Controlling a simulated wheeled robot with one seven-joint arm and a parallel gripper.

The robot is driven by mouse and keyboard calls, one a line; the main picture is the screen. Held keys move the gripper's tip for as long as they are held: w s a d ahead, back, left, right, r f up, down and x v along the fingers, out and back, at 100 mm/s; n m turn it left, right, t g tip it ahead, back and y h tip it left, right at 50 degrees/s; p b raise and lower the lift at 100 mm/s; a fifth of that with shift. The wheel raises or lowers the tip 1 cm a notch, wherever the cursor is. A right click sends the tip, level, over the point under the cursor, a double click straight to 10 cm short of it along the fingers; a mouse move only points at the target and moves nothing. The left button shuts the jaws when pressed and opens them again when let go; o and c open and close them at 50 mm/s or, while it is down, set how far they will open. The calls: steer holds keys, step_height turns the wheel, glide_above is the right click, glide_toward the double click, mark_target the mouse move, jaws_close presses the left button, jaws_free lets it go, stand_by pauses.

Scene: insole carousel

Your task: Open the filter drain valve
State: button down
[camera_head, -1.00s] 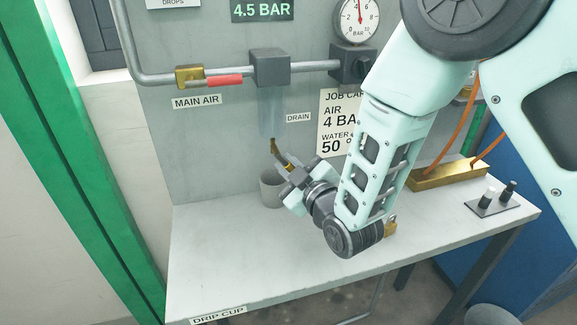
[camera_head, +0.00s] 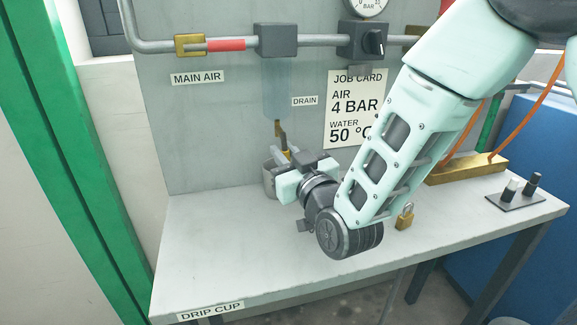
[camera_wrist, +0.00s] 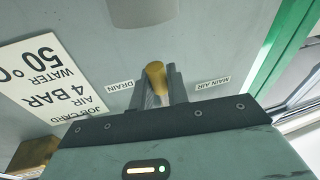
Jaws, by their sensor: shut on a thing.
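The filter bowl (camera_head: 278,88) hangs under a grey block on the pipe, next to the DRAIN label (camera_head: 304,101). The brass drain valve (camera_head: 278,130) sits at the bowl's lower end. My gripper (camera_head: 284,154) is just below the bowl with its fingers shut on the brass drain valve. In the wrist view the brass piece (camera_wrist: 155,78) stands between the two grey fingers, below the bowl's round end (camera_wrist: 146,10). A grey cup (camera_head: 269,178) stands on the bench behind my gripper, which partly hides it.
The MAIN AIR valve (camera_head: 228,45) has a red handle along the pipe. A black regulator knob (camera_head: 374,42) is to the right. The bench's left front is clear.

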steer(key=shift+a+f+m+b, duration=0.1)
steer(key=shift+a+m+b, duration=0.05)
steer(key=shift+m+b, duration=0.4)
steer(key=shift+m, duration=0.25)
steer(key=c, duration=1.4)
jaws_free()
steer(key=r+v, duration=0.1)
steer(key=v, duration=0.6)
steer(key=shift+s+f+b, duration=0.35)
steer(key=shift+f, duration=0.15)
